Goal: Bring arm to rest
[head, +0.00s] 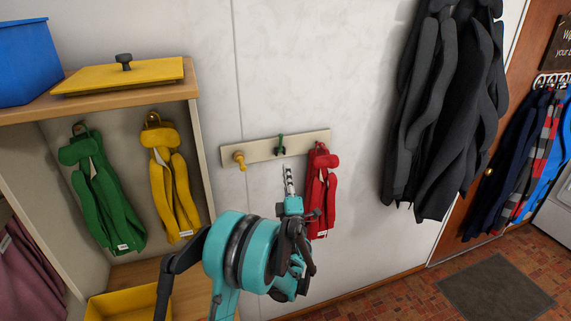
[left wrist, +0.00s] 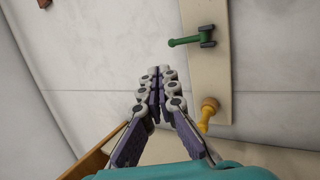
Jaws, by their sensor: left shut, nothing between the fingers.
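My left arm rises from the bottom middle of the head view, its teal wrist in front of the wall. My left gripper (head: 289,180) is shut and empty, just below the wooden hook board (head: 262,150) and left of the red garment (head: 320,195). In the left wrist view my left gripper (left wrist: 157,85) has its fingers together, with the board (left wrist: 207,75) to their right. The board has a bare green hook (left wrist: 190,41) and a bare yellow peg (left wrist: 208,112). My right gripper is not in view.
A shelf unit (head: 200,150) on the left holds green (head: 105,195) and yellow (head: 172,190) garments. A yellow lid (head: 120,76) and blue bin (head: 25,62) sit on top. Dark coats (head: 440,110) hang at right. A grey mat (head: 497,289) lies on the brick floor.

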